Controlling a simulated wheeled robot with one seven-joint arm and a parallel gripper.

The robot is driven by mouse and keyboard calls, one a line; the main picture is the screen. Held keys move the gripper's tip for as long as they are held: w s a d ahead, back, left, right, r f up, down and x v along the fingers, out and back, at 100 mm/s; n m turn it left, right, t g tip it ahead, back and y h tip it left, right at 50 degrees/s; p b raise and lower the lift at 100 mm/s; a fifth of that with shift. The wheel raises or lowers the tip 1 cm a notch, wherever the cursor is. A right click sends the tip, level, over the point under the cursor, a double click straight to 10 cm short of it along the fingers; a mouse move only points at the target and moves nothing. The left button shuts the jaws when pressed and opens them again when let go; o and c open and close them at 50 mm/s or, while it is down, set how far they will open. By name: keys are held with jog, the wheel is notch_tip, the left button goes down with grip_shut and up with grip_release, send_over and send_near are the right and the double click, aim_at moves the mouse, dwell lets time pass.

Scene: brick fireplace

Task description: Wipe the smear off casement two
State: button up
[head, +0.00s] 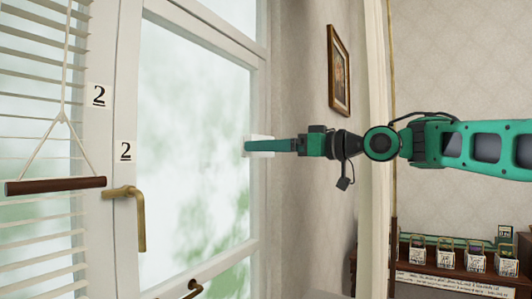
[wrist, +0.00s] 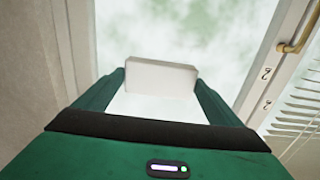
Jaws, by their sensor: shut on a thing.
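Casement two is a white-framed window (head: 255,85) with a "2" label (head: 125,151) beside its brass handle (head: 138,212). Its pane (head: 195,130) shows a blurred white and green outside. I cannot clearly make out a smear against it. My green gripper (head: 248,147) is at the right edge of the pane, shut on a white block (head: 262,138). In the wrist view the white block (wrist: 160,77) sits between both fingertips, in front of the glass. I cannot tell whether it touches the glass.
Blinds (head: 40,130) with a cord and dark wooden bar (head: 55,186) hang at the left.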

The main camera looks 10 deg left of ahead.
jog(key=shift+d, duration=0.1)
dwell(0.4)
jog(key=s+a+f, duration=0.5)
jog(key=s, duration=0.4)
jog(key=shift+x, duration=2.95)
jog(key=shift+x, duration=0.95)
